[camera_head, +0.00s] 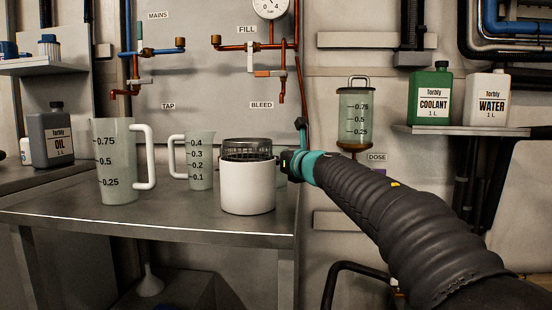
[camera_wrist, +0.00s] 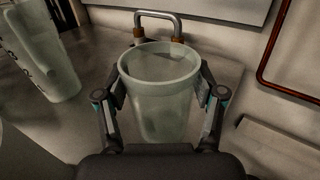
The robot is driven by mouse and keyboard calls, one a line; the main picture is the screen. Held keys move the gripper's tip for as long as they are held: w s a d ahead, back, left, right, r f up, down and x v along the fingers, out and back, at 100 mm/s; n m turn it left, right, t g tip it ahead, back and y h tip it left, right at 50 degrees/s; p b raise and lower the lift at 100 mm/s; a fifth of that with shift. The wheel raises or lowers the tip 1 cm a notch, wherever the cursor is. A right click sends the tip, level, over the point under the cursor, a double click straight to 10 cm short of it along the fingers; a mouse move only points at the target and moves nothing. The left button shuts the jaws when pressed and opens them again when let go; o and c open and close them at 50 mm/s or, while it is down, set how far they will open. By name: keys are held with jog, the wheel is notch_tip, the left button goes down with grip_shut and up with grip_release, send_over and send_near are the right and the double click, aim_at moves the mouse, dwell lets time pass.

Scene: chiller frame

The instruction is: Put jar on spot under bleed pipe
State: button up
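A pale translucent jar (camera_wrist: 158,100) stands upright between the two fingers of my gripper (camera_wrist: 160,92) in the wrist view. A finger pad lies against each side of the jar just below its rim, and the gripper looks shut on it. The jar appears empty. In the head view only a sliver of the jar (camera_head: 283,175) shows behind the white pot, and my gripper (camera_head: 288,163) is largely hidden. The bleed pipe (camera_head: 282,92) hangs from the wall above the jar. The spot's marking does not show, and I cannot tell whether the jar's base touches the table.
A white pot (camera_head: 248,195) with a wire basket (camera_head: 247,149) stands in front of the jar. A small measuring jug (camera_head: 201,160) and a large one (camera_head: 117,165) stand left. The steel table (camera_head: 180,222) ends right of the pot. The dose vessel (camera_head: 355,118) hangs on the wall.

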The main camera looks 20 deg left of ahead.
jog(key=shift+o, duration=1.1)
jog(key=b+v, duration=0.1)
jog(key=v, duration=1.1)
jog(key=shift+r, duration=0.1)
